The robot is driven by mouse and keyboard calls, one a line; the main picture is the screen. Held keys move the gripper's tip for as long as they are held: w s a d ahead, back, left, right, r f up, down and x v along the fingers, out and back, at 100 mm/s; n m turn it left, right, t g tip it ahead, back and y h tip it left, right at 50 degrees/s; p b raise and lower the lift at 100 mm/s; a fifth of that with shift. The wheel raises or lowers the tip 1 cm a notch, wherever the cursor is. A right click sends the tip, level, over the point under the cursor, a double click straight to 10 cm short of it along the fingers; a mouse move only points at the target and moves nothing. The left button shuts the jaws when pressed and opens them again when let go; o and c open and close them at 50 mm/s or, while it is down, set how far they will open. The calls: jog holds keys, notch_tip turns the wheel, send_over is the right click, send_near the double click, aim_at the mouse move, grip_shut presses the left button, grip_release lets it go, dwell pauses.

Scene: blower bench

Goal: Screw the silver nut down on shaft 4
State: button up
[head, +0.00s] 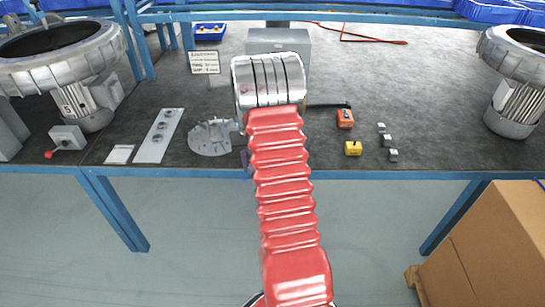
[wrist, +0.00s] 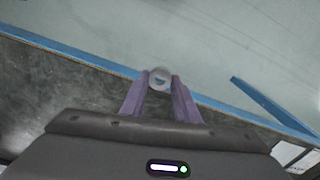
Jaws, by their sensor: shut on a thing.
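My gripper (wrist: 159,88) has two purple fingers, shut on a small round silver piece, which looks like the silver nut (wrist: 161,73). A dark, bluish spot shows in its middle. The nut is over the bench's front edge in the wrist view. In the head view the nut is hidden, and only a bit of purple finger (head: 246,163) shows beside my red arm at the front edge. A grey round plate with raised parts (head: 208,139) lies just left of it.
A pale strip with several round pieces (head: 150,146) lies further left. Large blower housings stand at both sides (head: 45,62). A cardboard box (head: 500,245) stands at front right.

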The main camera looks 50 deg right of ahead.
jog(key=a+f+n, duration=0.2)
jog(key=a+n, duration=0.1)
jog(key=a, duration=1.5)
jog(key=w+a+f+n, duration=0.1)
jog(key=a+f+n, duration=0.2)
jog(key=a, duration=1.5)
jog(key=shift+w+f+n, duration=0.2)
jog(key=shift+w+n, duration=0.05)
jog(key=shift+n, duration=0.25)
jog(key=shift+a, duration=0.15)
